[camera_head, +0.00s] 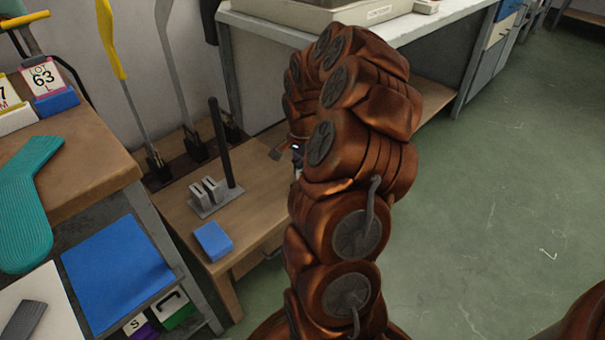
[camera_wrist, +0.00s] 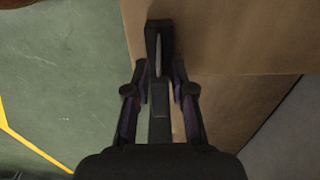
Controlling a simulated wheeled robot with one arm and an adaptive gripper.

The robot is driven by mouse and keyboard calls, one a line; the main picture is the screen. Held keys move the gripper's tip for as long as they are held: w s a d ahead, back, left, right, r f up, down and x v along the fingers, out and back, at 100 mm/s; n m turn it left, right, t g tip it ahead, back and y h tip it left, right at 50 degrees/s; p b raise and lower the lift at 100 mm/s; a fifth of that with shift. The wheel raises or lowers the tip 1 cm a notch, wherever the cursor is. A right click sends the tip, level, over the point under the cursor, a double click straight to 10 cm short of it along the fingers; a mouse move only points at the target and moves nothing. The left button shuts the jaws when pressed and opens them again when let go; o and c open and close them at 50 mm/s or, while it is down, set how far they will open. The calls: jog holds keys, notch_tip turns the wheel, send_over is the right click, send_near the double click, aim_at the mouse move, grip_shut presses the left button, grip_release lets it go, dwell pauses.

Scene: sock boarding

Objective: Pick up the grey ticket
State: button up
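My gripper (camera_wrist: 158,78) shows in the wrist view with its two dark fingers apart, one on each side of a dark block (camera_wrist: 160,30). A thin pale grey strip (camera_wrist: 158,52), seen edge-on, stands in or against that block, in line with the gap between the fingers. It may be the grey ticket, but I cannot tell for sure. I see no clear contact between fingers and strip. In the head view my own arm hides most of the gripper and what lies beneath it.
A low wooden table (camera_head: 262,200) holds a grey slotted stand (camera_head: 212,200), a dark upright post (camera_head: 221,145) and a blue block (camera_head: 213,241). A higher bench (camera_head: 85,150) at left carries a teal sock-shaped board (camera_head: 25,200) and a LOT 63 card (camera_head: 43,77). Green floor is open at right.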

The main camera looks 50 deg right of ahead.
grip_shut()
jog(key=shift+r, duration=0.1)
